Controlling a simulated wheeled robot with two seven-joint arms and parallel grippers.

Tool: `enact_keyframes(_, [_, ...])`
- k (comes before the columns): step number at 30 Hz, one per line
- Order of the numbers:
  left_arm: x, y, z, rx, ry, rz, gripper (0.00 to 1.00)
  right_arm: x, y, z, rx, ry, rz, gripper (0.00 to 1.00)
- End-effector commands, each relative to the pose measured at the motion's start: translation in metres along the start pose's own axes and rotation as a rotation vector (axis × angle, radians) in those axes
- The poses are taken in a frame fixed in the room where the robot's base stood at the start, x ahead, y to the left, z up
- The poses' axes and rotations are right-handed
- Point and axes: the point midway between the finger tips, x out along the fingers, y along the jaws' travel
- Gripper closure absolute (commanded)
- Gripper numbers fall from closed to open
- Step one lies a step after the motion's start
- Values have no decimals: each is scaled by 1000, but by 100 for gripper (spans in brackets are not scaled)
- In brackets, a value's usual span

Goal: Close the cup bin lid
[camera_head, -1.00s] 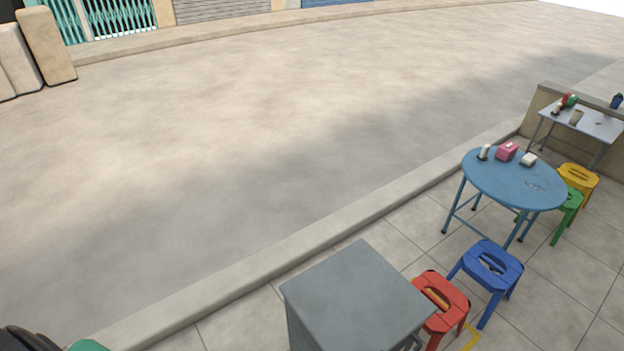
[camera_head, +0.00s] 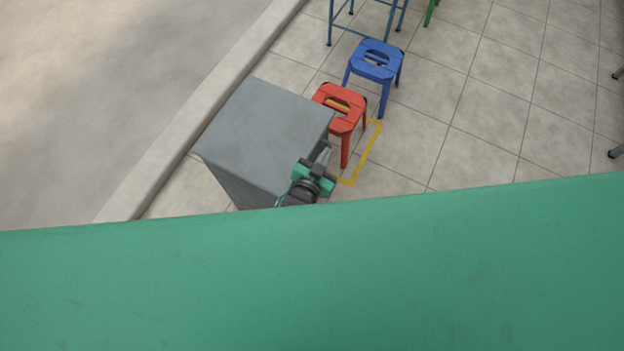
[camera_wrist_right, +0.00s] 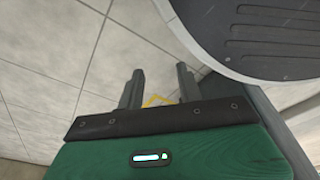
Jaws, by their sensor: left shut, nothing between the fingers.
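A grey box (camera_head: 228,183) with a flat grey top (camera_head: 262,132) stands on the paving in the head view. I take it for the cup bin with its lid. The top lies over the box; I cannot tell whether it is fully closed. My left gripper (camera_head: 326,155), green and dark, is shut and empty at the box's right side, by the edge of the top. I cannot tell whether it touches. My right gripper (camera_wrist_right: 159,72) shows in the right wrist view, fingers apart with nothing between them but floor and a yellow line beyond.
A red stool (camera_head: 342,103) stands close to the box's right side, a blue stool (camera_head: 376,60) behind it. A yellow floor line (camera_head: 364,160) runs beside them. A kerb (camera_head: 185,135) passes on the left. A large green surface (camera_head: 320,270) hides the lower head view.

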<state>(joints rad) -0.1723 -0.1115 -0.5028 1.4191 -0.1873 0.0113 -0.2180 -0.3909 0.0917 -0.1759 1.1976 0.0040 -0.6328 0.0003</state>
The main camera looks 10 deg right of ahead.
Motion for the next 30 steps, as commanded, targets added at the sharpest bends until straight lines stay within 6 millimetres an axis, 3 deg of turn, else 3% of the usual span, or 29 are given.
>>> enact_keyframes(3, [0,-4,-11,0,3,-1,100,7,3,17,-4,-7,3,64])
enact_keyframes(9, [-49,-3,-7,0,2,0,100,10,3,18,-4,-3,3,64])
enact_keyframes(16, [-86,-3,-8,0,3,0,100,11,3,19,-4,-3,4,64])
enact_keyframes(21, [-98,-4,-8,0,5,-1,100,11,3,19,-4,-3,4,64])
enact_keyframes(30, [-100,-4,-7,-1,1,-1,100,10,3,19,-3,-4,3,64])
